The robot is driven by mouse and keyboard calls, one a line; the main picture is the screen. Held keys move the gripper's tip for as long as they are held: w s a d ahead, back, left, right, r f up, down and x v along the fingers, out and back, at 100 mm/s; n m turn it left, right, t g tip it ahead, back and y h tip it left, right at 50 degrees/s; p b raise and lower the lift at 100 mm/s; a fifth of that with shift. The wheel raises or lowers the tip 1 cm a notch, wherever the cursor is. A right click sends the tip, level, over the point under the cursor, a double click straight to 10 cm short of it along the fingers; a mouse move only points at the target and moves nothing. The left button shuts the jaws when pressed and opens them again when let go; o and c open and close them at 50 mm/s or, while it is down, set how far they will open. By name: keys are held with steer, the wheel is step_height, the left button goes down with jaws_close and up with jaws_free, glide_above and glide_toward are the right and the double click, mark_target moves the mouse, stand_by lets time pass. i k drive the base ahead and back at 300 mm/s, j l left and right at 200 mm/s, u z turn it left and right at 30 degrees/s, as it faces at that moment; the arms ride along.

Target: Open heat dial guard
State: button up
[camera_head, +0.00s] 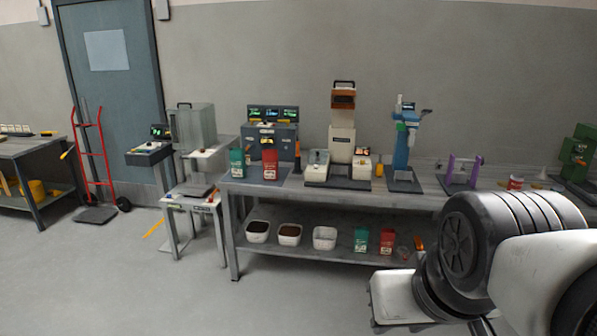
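No heat dial guard can be made out at this distance, and I cannot tell which machine carries it. Several small machines stand along the long grey bench (300,192). They include a grey unit with lit displays (285,132), a beige and orange machine (342,125) and a blue upright machine (401,152). A small control box (149,152) stands further left, beside a clear-covered machine (195,128). My arm fills the lower right, hiding part of the bench. My gripper is out of view.
Green (237,162) and red (270,160) bags stand on the bench. White tubs (290,235) and more bags fill its lower shelf. A red hand truck (92,150) stands by the blue-grey door (112,75). Open floor (110,285) lies in front at left.

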mark_target(312, 155)
steer(key=i+l, duration=0.1)
steer(key=i, duration=3.65)
steer(key=j+u, duration=0.05)
steer(key=j, duration=0.05)
